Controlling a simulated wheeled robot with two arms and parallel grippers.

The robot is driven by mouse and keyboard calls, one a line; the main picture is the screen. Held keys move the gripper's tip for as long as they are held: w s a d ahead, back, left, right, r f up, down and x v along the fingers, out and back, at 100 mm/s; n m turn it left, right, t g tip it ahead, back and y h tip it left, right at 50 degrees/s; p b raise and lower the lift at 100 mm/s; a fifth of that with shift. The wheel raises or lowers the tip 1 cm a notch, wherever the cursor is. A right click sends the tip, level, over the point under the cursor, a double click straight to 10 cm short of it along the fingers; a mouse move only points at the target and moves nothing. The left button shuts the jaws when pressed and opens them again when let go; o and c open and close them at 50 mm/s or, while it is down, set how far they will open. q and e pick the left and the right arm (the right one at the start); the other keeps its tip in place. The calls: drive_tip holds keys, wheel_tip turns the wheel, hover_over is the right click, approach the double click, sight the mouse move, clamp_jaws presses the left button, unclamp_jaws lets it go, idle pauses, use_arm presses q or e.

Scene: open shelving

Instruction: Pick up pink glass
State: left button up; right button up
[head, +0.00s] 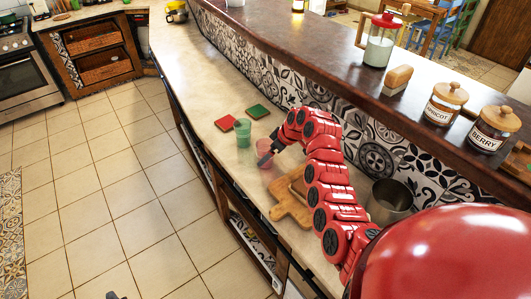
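The pink glass (265,146) stands on the light counter, to the right of a green glass (243,132). It is translucent and partly covered by my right gripper (264,161). My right arm reaches over the counter from the lower right, and its dark fingers are at the glass, overlapping it in this view. I cannot tell whether the fingers are around the glass or only in front of it, nor whether they are closed. A small dark tip at the bottom edge may be my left gripper (114,296); its fingers cannot be made out.
A red coaster (225,123) and a green coaster (257,111) lie behind the glasses. A wooden cutting board (285,209) lies in front, with a metal pot (390,202) to the right. A raised dark ledge (340,75) holds several jars.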

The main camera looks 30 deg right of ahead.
drive_tip(key=shift+w+a+f+p, duration=0.15)
drive_tip(key=shift+w+f+p, duration=0.05)
drive_tip(key=shift+p, duration=0.1)
drive_tip(key=shift+x, duration=1.2)
drive_tip(key=shift+c, duration=0.2)
drive_tip(key=c, duration=1.4)
drive_tip(key=shift+o, duration=0.2)
